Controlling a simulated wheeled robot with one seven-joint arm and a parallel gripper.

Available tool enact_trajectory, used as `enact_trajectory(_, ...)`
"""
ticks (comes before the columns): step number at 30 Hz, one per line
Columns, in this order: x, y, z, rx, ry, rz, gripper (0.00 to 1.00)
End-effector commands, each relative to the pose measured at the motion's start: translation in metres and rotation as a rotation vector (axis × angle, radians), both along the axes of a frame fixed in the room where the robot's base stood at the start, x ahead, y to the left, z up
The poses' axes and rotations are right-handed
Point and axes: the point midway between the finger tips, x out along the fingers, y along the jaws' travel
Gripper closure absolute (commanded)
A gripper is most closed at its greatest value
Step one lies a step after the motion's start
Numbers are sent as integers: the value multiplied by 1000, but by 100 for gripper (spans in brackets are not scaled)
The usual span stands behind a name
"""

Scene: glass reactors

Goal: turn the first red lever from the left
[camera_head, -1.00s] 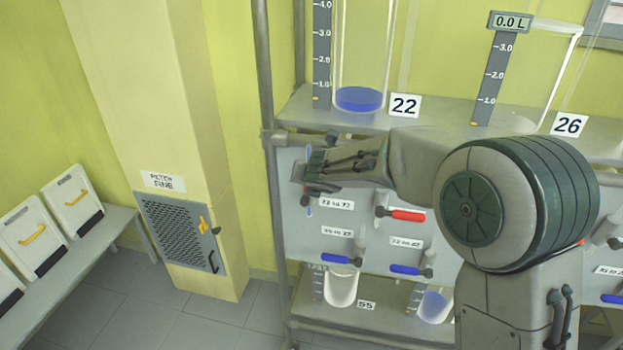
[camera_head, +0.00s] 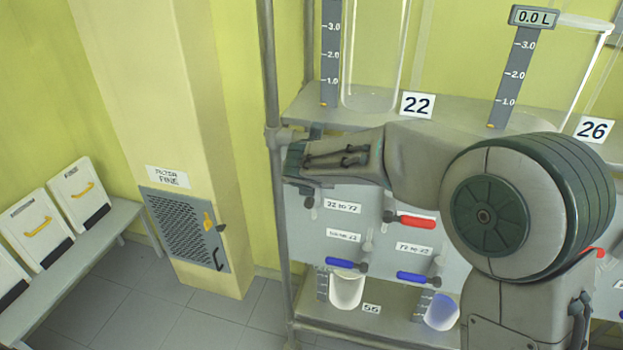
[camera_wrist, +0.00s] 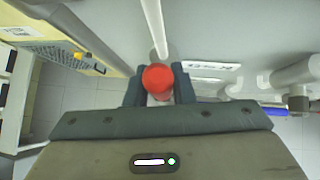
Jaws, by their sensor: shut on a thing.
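In the wrist view, a round red lever end (camera_wrist: 158,79) sits between the two dark fingers of my gripper (camera_wrist: 159,88), which is shut on it. In the head view, my gripper (camera_head: 296,165) is at the left end of the reactor panel, just under the shelf and beside the left post. It hides the held lever there. A second red lever (camera_head: 416,222) lies horizontal on the panel, lower and to the right, clear of my gripper.
Blue levers (camera_head: 346,263) (camera_head: 417,279) sit lower on the panel, with glass vessels (camera_head: 441,312) below. Above are the glass reactor marked 22 (camera_head: 372,60) and a 0.0 L gauge (camera_head: 535,17). A grey post (camera_head: 269,90) stands close left. A filter cabinet (camera_head: 185,235) is farther left.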

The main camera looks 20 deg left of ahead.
Motion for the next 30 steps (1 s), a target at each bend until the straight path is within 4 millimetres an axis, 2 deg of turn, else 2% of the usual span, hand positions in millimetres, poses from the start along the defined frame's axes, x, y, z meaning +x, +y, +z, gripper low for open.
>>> enact_trajectory(2,-1,0,-2,-2,3,1,100)
enact_trajectory(3,-1,0,-2,-2,3,1,72)
enact_trajectory(5,-1,0,-2,-2,3,1,56)
enact_trajectory(17,-5,-1,4,1,0,2,56)
enact_trajectory(23,-24,-9,25,2,-2,1,56)
enact_trajectory(30,-57,-22,60,2,-3,1,56)
